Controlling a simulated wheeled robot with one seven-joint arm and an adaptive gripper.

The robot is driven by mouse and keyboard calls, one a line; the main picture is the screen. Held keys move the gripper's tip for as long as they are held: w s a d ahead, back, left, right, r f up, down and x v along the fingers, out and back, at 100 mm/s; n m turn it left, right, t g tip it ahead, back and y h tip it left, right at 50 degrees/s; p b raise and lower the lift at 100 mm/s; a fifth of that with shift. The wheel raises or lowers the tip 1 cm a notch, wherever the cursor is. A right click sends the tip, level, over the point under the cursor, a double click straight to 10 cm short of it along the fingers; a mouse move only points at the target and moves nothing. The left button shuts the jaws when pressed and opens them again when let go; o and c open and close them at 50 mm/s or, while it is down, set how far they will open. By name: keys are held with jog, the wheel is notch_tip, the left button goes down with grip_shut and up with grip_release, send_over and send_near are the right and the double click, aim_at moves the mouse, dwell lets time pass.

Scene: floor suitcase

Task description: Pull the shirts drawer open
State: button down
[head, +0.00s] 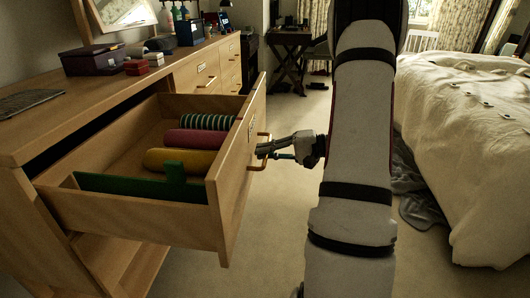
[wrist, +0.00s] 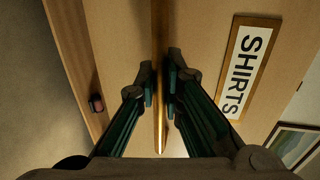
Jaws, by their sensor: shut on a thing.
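The shirts drawer (head: 140,215) is pulled well out of the wooden dresser in the head view. Inside it lie rolled shirts: a striped one (head: 207,121), a red one (head: 199,140) and a yellow one (head: 170,160). My gripper (head: 268,152) is at the drawer's brass handle (head: 262,163). In the wrist view my gripper (wrist: 160,85) is shut on the handle (wrist: 160,130), with one finger on each side. The "SHIRTS" label (wrist: 246,68) is right of the handle there.
The dresser top (head: 75,95) holds a dark box (head: 95,60), small red boxes (head: 138,66) and bottles. A bed (head: 470,130) stands at the right, with grey cloth on the floor beside it. Carpet (head: 270,240) is clear in front of the drawer.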

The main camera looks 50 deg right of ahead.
jog(key=c, duration=1.7)
grip_release()
jog(key=v, duration=1.2)
jog(key=shift+f, duration=0.1)
